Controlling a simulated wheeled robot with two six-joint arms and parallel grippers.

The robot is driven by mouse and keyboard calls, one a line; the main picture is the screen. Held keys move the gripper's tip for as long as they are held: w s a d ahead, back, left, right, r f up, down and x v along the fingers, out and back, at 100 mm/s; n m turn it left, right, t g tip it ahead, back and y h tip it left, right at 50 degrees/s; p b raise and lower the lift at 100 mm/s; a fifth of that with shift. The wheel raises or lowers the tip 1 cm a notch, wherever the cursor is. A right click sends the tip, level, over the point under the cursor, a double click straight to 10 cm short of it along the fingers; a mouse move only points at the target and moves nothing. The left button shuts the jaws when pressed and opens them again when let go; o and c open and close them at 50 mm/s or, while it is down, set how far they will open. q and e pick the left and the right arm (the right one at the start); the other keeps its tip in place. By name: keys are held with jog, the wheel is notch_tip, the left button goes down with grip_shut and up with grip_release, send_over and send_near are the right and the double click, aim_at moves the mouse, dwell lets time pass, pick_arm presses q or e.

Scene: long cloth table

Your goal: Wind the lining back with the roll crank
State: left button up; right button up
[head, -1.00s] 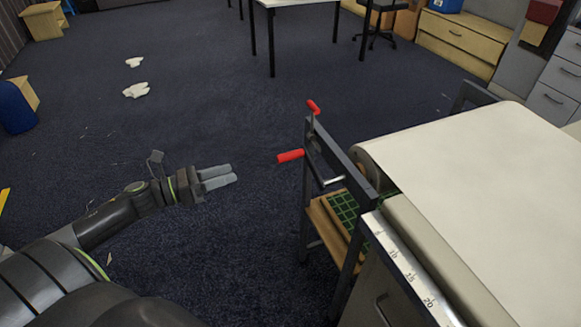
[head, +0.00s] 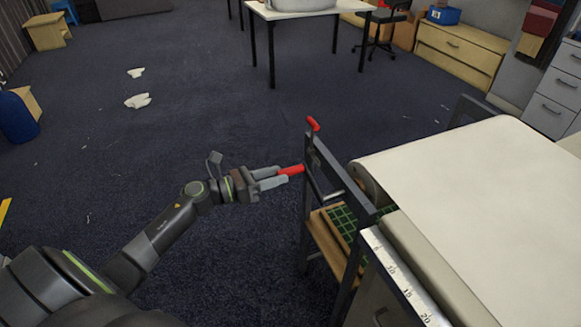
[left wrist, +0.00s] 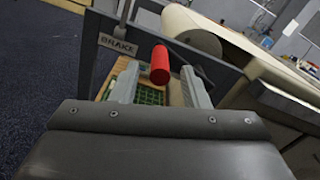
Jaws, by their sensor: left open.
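The roll crank's red grip (head: 291,169) sticks out to the left from the dark frame at the table's end. My left gripper (head: 278,178) is open, and its fingertips are at the outer end of this grip. In the left wrist view the red grip (left wrist: 160,64) shows between the two fingers; I cannot tell whether they touch it. A second red handle (head: 313,124) tops the frame; the wrist view shows a plate marked BRAKE (left wrist: 117,45) nearby. The cream lining (head: 470,180) lies over the table from a roll (head: 366,183). My right gripper is not in view.
The dark frame (head: 328,165) stands close to the right of my left gripper. A wooden shelf (head: 322,235) with a green grid mat (head: 343,221) sits low inside it. A ruler (head: 402,280) edges the table.

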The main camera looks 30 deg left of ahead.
aim_at(303, 167)
pick_arm(q)
jog(key=x, duration=0.5)
jog(key=shift+s+p, duration=0.1)
jog(key=shift+p, duration=0.3)
grip_shut()
